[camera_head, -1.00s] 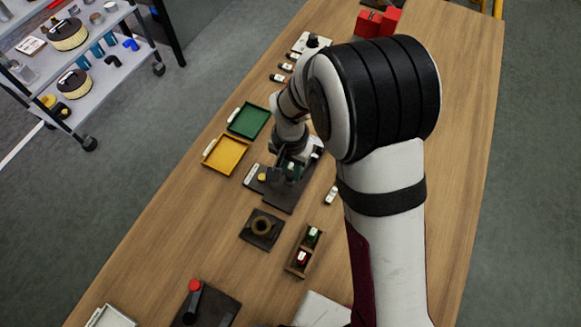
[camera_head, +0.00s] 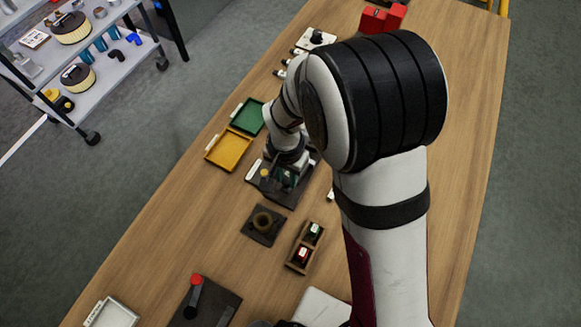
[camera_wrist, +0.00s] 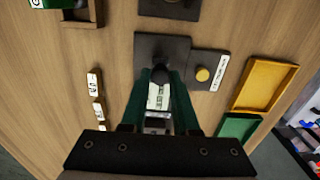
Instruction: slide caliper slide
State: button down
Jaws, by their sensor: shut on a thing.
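The caliper fixture is a dark plate (camera_wrist: 205,70) on the wooden table. It carries a yellow round button (camera_wrist: 202,75) and a white label (camera_wrist: 218,73). My gripper (camera_wrist: 160,76) has dark green fingers that close on a black knob (camera_wrist: 160,73) at the plate. A pale marked strip (camera_wrist: 158,97) shows between the fingers, nearer my wrist. In the head view, my gripper (camera_head: 283,179) is low over the plate (camera_head: 277,195), beside the yellow button (camera_head: 264,173). My wrist partly hides the fixture there.
A yellow tray (camera_head: 229,150) and a green tray (camera_head: 246,117) lie left of the fixture. A dark pad with a ring (camera_head: 263,222) and a wooden holder (camera_head: 301,252) with red and green items are nearer. Bare table (camera_head: 170,220) lies at lower left.

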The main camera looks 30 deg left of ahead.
aim_at(287, 180)
jog(key=c, duration=0.7)
grip_release()
jog(key=shift+o, duration=0.2)
notch_tip(287, 180, up, 16)
jog(key=shift+f, duration=0.1)
jog(key=s+d+r+m+y, duration=0.1)
jog(key=s+d+r+m, duration=0.15)
jog(key=d, duration=0.65)
jog(key=s+d+r+m, duration=0.1)
jog(key=s+d, duration=0.2)
jog(key=d, duration=0.6)
jog(key=s+d+f+m, duration=0.1)
jog(key=s+d+m, duration=0.1)
jog(key=s+d, duration=0.2)
jog(key=s, duration=0.2)
jog(key=shift+s+d+f+y, duration=0.25)
jog(key=shift+s+d+y, duration=0.05)
jog(key=shift+y, duration=0.1)
